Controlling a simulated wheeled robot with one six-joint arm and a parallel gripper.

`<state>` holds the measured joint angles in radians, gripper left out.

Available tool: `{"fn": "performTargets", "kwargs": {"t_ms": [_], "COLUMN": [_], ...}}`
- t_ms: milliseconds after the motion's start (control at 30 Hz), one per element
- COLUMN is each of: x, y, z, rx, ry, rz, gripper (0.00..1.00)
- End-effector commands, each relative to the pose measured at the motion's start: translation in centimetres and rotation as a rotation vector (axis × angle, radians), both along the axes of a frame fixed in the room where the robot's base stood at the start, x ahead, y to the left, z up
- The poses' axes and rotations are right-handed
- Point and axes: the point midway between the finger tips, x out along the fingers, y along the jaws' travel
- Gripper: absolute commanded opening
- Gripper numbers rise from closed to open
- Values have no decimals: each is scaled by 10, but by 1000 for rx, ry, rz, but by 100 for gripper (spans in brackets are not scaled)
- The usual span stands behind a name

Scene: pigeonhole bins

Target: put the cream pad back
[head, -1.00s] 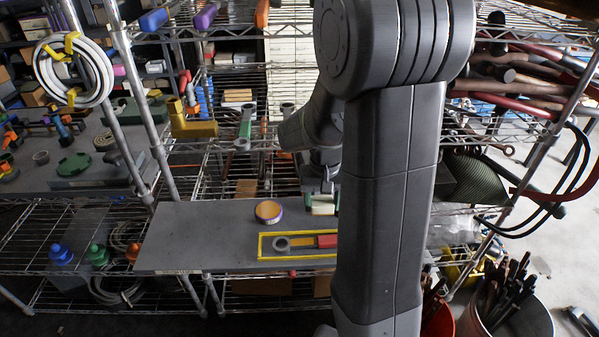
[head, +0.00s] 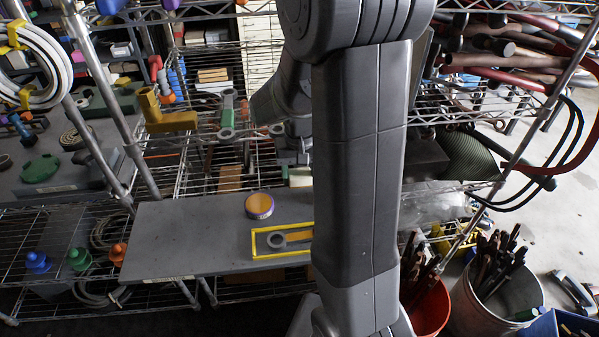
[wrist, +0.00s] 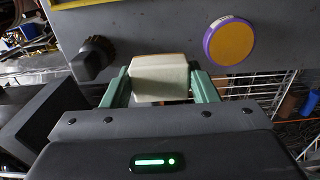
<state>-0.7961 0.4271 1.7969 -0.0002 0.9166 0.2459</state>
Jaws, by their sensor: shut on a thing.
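The cream pad (wrist: 159,78) is a pale block with rounded edges. My gripper (wrist: 160,90) is shut on it, with a green finger on each side in the wrist view. In the head view the pad (head: 299,176) shows as a small pale patch at the back edge of the grey shelf board (head: 180,235), mostly hidden by my arm. The wrist view shows the pad in front of the board's edge; whether it touches the board I cannot tell.
A round orange-and-purple tape roll (head: 260,206) sits on the board. A dark knob-like thing (wrist: 93,58) is left of the pad. The board's left part is clear.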

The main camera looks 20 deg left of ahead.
Motion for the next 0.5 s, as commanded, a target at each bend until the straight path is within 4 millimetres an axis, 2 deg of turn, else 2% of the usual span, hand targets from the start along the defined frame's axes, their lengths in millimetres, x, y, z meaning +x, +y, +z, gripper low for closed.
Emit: {"fn": "performTargets", "kwargs": {"t_ms": [500], "x": [0], "y": [0], "z": [-60], "rx": [-1], "ry": [1], "rz": [0], "gripper": [21]}}
